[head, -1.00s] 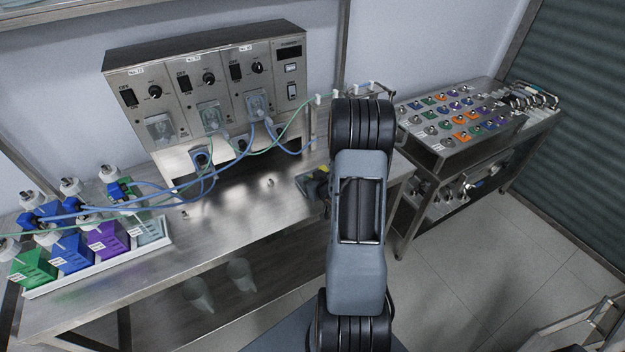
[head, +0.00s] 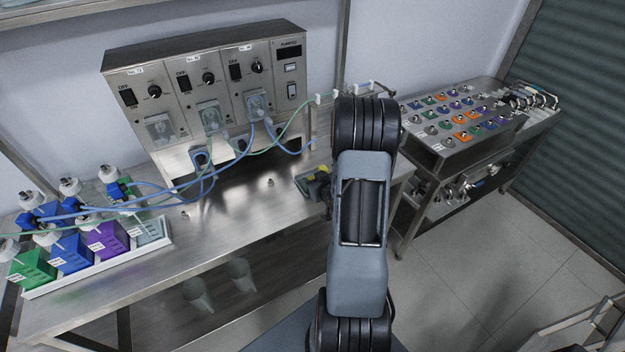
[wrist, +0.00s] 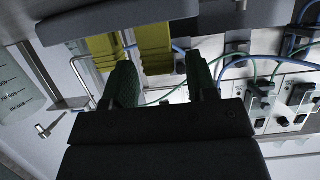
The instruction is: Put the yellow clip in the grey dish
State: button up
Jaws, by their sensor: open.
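In the wrist view my gripper (wrist: 158,64) is open, its two green-padded fingers apart. Nothing is clearly held between them. Two ribbed yellow pieces (wrist: 155,48) jut from a grey bar at the top, close to the fingertips. I cannot tell whether they are one clip or two, or whether they touch the fingers. In the head view a small yellow patch (head: 322,169) shows just left of my arm, at the bench's right end, beside a dark greenish shape. My arm hides part of that area. I cannot make out the grey dish for certain.
The steel bench (head: 235,215) has clear room in its middle. A metal control box (head: 215,85) with switches stands at its back. Blue and green tubes run to coloured bottles in a white tray (head: 100,268) at left. A cart (head: 437,160) with coloured parts stands at right.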

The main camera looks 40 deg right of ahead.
jog(key=p+v, duration=0.5)
jog(key=v, duration=0.6)
jog(key=w+a+r+n+g+h, duration=0.1)
jog(key=w+a+r+g, duration=0.15)
jog(key=r, duration=0.25)
jog(key=w+a+r+g+h, duration=0.1)
jog(key=w+a+r+g, duration=0.15)
jog(key=r, duration=0.35)
jog(key=s+a+r+g+y, duration=0.1)
jog(key=s+a+r+y, duration=0.1)
jog(key=s+a+r, duration=0.3)
jog(key=s+a+r+g+y, duration=0.1)
jog(key=s+a+r+g, duration=0.1)
jog(key=s+a+r, duration=0.2)
jog(key=s+a, duration=0.3)
jog(key=a, duration=0.4)
jog(key=shift+a+r+y, duration=0.35)
jog(key=shift+a+y, duration=0.05)
jog(key=shift+f+b, duration=0.25)
jog(key=shift+b, duration=0.1)
